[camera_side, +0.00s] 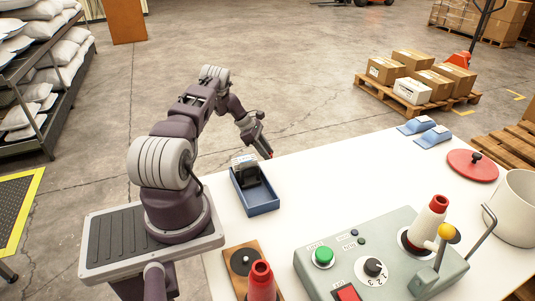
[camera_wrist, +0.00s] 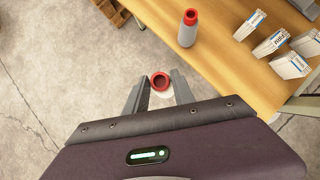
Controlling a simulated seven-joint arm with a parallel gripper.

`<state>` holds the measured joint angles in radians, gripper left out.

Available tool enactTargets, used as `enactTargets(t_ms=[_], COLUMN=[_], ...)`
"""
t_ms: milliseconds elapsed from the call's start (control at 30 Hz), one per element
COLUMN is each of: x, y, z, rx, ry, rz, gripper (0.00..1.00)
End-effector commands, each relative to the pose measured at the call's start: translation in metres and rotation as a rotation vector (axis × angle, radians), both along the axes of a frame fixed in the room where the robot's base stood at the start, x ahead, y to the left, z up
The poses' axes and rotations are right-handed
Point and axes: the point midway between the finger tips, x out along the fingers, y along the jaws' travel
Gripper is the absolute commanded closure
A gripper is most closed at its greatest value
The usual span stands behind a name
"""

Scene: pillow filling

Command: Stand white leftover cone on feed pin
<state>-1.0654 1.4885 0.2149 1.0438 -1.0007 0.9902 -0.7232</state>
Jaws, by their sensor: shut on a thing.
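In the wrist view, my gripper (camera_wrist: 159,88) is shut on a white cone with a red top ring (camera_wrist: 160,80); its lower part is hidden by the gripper. In the side view, my gripper (camera_side: 265,151) is near the far edge of the white table, with a small red bit at its tip. At the near edge, a wooden board (camera_side: 228,251) carries a bare dark pin on a disc (camera_side: 246,260), possibly the feed pin, and a red cone (camera_side: 261,283). A red-and-white cone (camera_side: 431,220) stands upright on the grey control box.
A blue tray (camera_side: 263,202) with a dark item lies by my base. The control box (camera_side: 313,268) has buttons and a lever. A white pot (camera_side: 513,210) stands right.

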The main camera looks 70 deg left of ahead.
Motion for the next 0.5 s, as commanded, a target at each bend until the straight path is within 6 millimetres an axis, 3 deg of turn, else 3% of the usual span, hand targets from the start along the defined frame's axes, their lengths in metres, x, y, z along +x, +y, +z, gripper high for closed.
enactTargets(t_ms=[500], x=[0.001], y=[0.0], z=[0.075], rx=[0.001], ry=[-0.002], rz=[0.0], gripper=[1.0])
